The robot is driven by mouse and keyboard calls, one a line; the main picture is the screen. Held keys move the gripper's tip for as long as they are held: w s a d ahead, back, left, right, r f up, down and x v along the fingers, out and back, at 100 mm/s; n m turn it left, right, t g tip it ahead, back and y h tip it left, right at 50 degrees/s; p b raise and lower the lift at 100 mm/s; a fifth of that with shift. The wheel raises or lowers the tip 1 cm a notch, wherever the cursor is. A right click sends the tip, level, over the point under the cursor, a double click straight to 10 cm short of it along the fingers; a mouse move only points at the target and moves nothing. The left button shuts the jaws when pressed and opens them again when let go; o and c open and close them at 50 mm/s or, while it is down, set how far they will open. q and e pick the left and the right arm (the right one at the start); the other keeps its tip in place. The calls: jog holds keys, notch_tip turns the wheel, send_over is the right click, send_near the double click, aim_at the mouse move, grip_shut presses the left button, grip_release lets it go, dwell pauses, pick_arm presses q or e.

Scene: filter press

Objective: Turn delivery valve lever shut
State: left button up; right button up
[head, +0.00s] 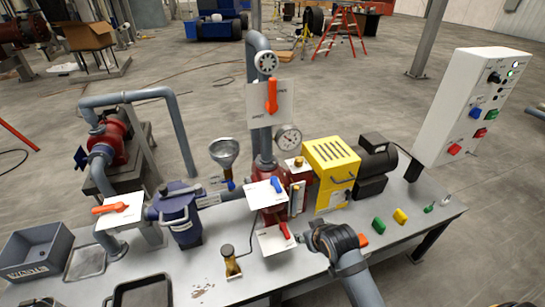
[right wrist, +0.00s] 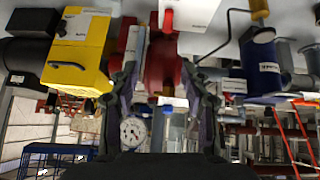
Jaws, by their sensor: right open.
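Several levers sit on white plates in the head view; their labels are too small to read, so I cannot tell which is the delivery valve lever. An orange lever (head: 272,95) stands upright on the pipe plate above the gauge. Another orange lever (head: 110,208) lies sideways on the left plate. A blue lever (head: 277,185) and a red lever (head: 284,229) are on the red pump body (head: 268,207). My right gripper (head: 308,238) is beside the red lever, apart from it. In the upside-down right wrist view its fingers (right wrist: 160,105) are open and empty, facing the red body (right wrist: 162,62).
A yellow motor box (head: 331,172) stands right of the pump, a blue canister (head: 180,215) left. A pressure gauge (head: 288,137) is above; it shows in the wrist view (right wrist: 133,131).

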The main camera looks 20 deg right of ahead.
jog(key=w+r+t, duration=0.4)
jog(key=w+r, duration=0.4)
jog(key=r, duration=0.3)
jog(key=w+r+t, duration=0.3)
jog(key=w+r, duration=0.6)
jog(key=r, duration=0.2)
jog(key=t+y, duration=0.1)
jog(key=t, duration=0.2)
send_near(273, 89)
jog(key=w+p, duration=0.2)
jog(key=w, duration=0.3)
jog(key=w+p, duration=0.2)
jog(key=w, duration=0.2)
jog(key=shift+w+f, duration=0.2)
jog(key=shift+w, duration=0.2)
jog(key=shift+w+f, duration=0.1)
jog(key=shift+w, duration=0.5)
grip_shut()
